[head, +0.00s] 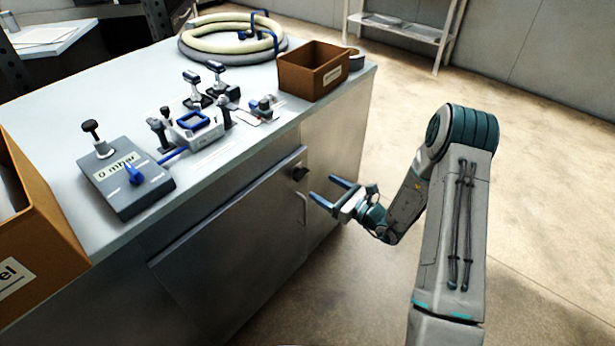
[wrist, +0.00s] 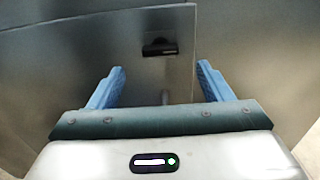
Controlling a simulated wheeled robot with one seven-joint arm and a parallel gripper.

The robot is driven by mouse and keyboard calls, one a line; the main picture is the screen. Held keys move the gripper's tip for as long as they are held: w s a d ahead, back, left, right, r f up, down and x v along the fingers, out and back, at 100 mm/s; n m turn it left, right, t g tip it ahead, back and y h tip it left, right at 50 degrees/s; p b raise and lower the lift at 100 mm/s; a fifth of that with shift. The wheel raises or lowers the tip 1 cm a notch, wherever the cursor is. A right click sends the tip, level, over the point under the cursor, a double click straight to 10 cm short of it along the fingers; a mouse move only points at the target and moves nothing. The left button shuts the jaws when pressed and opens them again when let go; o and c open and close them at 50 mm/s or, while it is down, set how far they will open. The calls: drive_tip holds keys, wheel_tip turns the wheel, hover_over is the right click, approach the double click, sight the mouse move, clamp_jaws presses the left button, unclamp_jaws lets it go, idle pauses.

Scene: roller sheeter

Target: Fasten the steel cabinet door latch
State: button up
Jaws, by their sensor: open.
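The dark latch (head: 300,173) sits at the door's upper right edge. In the wrist view the latch (wrist: 160,47) is a dark, roughly horizontal bar beyond the fingertips. My gripper (head: 333,190) is open, with two blue fingers, just right of and below the latch in the head view. It is empty and apart from the latch. In the wrist view the gripper (wrist: 160,80) has the latch roughly centred between its fingers.
A pale vertical handle (head: 303,208) is below the latch. The bench top holds a grey gauge box (head: 125,180), a brown box (head: 313,72), a coiled hose (head: 232,38) and several clamps. A cardboard box (head: 35,225) is at left.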

sight(304, 175)
drive_tip(key=x, duration=0.7)
drive_tip(key=shift+w+a, duration=0.2)
drive_tip(key=shift+a, duration=0.05)
drive_tip(key=c, duration=1)
